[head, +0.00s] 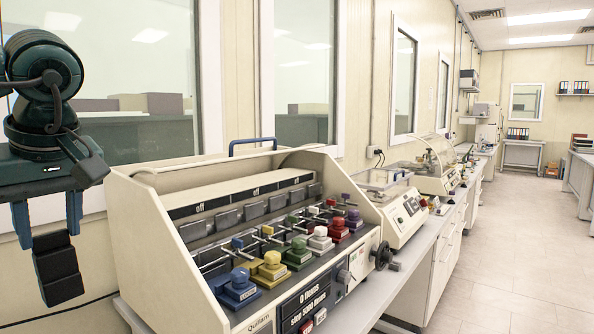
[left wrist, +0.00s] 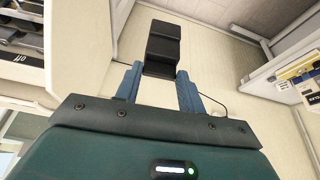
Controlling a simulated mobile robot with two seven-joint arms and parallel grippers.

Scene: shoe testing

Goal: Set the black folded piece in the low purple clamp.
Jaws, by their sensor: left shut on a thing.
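My left gripper (head: 49,222) is shut on the black folded piece (head: 57,268), which hangs below the fingertips at the far left of the head view. In the left wrist view the piece (left wrist: 163,45) sits between the two blue fingers (left wrist: 158,82) and sticks out past their tips. It is clear of the testing machine, out to its left. The low purple clamp (head: 354,220) is at the far right end of the machine's front row, beyond the low red clamp (head: 338,231). An upper purple clamp (head: 345,198) is behind it. My right gripper is not in view.
The cream machine (head: 145,215) has high side walls and a blue handle (head: 252,146) on top. Its front row runs from the blue clamp (head: 239,287) through yellow, green and white, with rods behind. Another bench device (head: 397,205) stands to the right. Windows line the wall behind.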

